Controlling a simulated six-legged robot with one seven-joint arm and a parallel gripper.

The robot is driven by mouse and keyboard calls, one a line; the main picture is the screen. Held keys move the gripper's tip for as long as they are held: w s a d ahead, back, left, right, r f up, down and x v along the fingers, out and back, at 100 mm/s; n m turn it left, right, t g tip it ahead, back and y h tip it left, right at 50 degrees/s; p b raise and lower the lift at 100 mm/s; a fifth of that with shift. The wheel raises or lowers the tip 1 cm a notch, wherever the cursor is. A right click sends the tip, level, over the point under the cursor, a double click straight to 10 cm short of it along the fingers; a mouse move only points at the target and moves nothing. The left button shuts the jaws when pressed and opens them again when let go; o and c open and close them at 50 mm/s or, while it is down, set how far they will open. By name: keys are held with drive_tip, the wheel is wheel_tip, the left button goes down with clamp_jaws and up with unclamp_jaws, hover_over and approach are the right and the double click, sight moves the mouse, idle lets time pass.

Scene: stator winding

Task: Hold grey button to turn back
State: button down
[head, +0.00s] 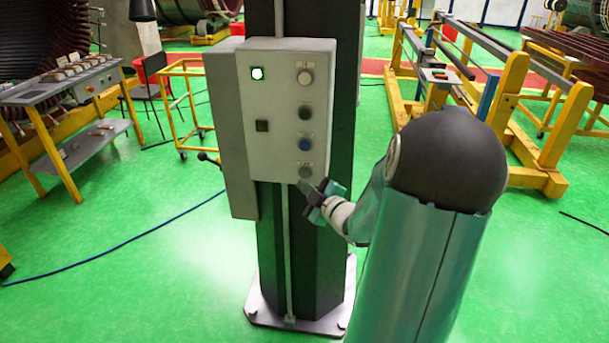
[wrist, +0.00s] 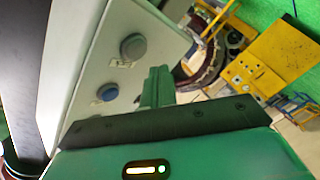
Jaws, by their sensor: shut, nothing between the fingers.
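The grey control box (head: 279,100) is fixed to a dark column. The grey button (head: 306,172) is lowest in its right-hand row, and it also shows in the wrist view (wrist: 133,46). The blue button (head: 305,143) is just above it and is also in the wrist view (wrist: 108,92). My gripper (head: 304,185) is shut and empty, its tip close to the grey button's lower edge. In the wrist view the closed fingers (wrist: 159,70) appear beside the grey button, to its right. I cannot tell whether they touch it.
A black button (head: 305,112) and a pale grey button (head: 305,77) are higher in the row. A workbench (head: 65,88) stands at left, yellow frames (head: 510,105) at right.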

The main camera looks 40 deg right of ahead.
sight(305, 173)
drive_tip(key=shift+w+d, duration=0.45)
drive_tip(key=shift+d, duration=0.1)
drive_tip(key=shift+d, duration=0.1)
idle(1.6)
drive_tip(key=shift+w+d, duration=0.25)
drive_tip(key=shift+w+d, duration=0.25)
drive_tip(key=shift+d, duration=0.05)
idle(5.2)
